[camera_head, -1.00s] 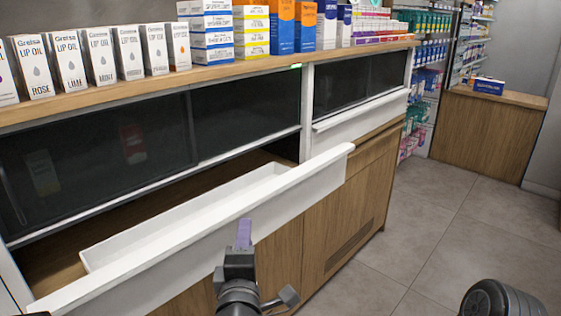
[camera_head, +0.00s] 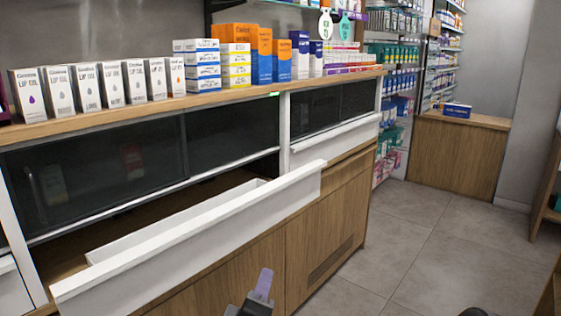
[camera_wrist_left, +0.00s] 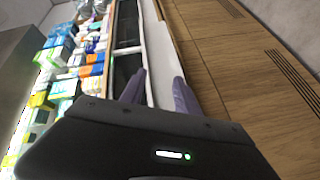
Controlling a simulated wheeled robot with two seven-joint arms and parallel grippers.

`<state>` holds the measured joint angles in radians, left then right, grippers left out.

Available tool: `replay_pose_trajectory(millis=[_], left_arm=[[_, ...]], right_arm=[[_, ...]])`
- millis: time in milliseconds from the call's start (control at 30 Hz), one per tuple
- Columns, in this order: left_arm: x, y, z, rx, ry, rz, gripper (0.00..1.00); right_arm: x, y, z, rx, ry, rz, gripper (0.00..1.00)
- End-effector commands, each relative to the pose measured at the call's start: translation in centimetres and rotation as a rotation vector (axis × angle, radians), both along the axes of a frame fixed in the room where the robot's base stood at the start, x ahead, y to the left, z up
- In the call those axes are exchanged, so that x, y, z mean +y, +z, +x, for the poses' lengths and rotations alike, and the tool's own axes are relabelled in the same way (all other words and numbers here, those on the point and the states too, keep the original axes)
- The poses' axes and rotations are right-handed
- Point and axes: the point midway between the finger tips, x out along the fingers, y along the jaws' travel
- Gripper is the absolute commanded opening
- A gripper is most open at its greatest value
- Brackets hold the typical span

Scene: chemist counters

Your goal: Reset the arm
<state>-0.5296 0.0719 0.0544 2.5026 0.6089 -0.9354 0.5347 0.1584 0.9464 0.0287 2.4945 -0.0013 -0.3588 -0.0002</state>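My left gripper (camera_head: 262,285) shows at the bottom of the head view, in front of the counter and below the open white drawer (camera_head: 200,232). In the left wrist view its two purple fingers (camera_wrist_left: 160,92) stand apart with nothing between them, so it is open and empty. The drawer is pulled out, and its inside looks empty where it shows.
The wooden counter (camera_head: 130,113) carries a row of lip oil boxes (camera_head: 90,86) and stacked blue, yellow and orange boxes (camera_head: 240,50). A second wooden counter (camera_head: 455,155) stands at the back right. The grey floor (camera_head: 415,240) between is clear.

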Motion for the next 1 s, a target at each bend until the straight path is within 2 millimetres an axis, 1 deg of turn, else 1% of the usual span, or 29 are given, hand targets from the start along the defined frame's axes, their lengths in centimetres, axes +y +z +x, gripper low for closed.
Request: replay_pose_trajectory(millis=[100,167,267,300,367,400,467,500,567,600,667,700,800,833,900,1000], left_arm=[[-1.9,-3.7,-0.1,0.066,-0.107,0.156,0.38],[-2.6,-5.9,-0.2,0.105,-0.163,0.237,0.38],[-3.4,-10.5,-0.9,0.185,-0.264,0.373,0.38],[-3.5,-12.7,-1.3,0.225,-0.311,0.43,0.38],[-3.5,-16.5,-2.3,0.292,-0.39,0.517,0.38],[-3.3,-19.3,-3.3,0.347,-0.451,0.574,0.38],[-2.7,-23.8,-5.3,0.437,-0.549,0.651,0.38],[-2.2,-26.7,-6.9,0.498,-0.615,0.69,0.38],[-1.2,-30.7,-9.7,0.589,-0.711,0.729,0.38],[-0.6,-33.1,-11.8,0.649,-0.771,0.741,0.38],[0.3,-36.1,-14.9,0.734,-0.846,0.738,0.38],[0.9,-37.8,-16.9,0.789,-0.881,0.722,0.38],[2.1,-40.8,-21.1,0.906,-0.92,0.658,0.38],[2.4,-41.4,-22.1,0.935,-0.921,0.636,0.38],[2.9,-42.4,-23.8,0.987,-0.916,0.597,0.38],[3.3,-43.0,-24.6,1.018,-0.905,0.568,0.38]], right_arm=[[0.0,0.3,-0.1,0.001,0.0,0.0,0.0],[0.0,0.4,-0.1,0.001,-0.001,0.0,0.0],[0.0,0.7,0.0,0.001,-0.001,0.0,0.0],[0.0,0.8,0.0,0.001,-0.001,0.0,0.0],[0.0,1.1,0.0,0.001,-0.001,0.0,0.0],[0.0,1.3,-0.1,0.001,-0.001,0.0,0.0],[0.0,1.7,-0.1,0.001,-0.001,0.0,0.0],[0.0,1.9,-0.1,0.001,-0.001,0.0,0.0],[0.0,2.3,-0.1,0.001,-0.001,0.0,0.0],[0.0,2.5,-0.1,0.001,-0.001,0.0,0.0],[0.0,2.9,-0.1,0.001,-0.001,0.0,0.0],[0.0,3.1,-0.1,0.001,-0.001,0.0,0.0],[0.0,3.6,-0.1,0.002,0.0,0.0,0.0],[0.0,3.7,-0.1,0.002,0.0,0.0,0.0],[0.0,3.9,-0.1,0.002,0.0,0.0,0.0],[0.0,4.0,-0.1,0.002,0.0,0.0,0.0]])
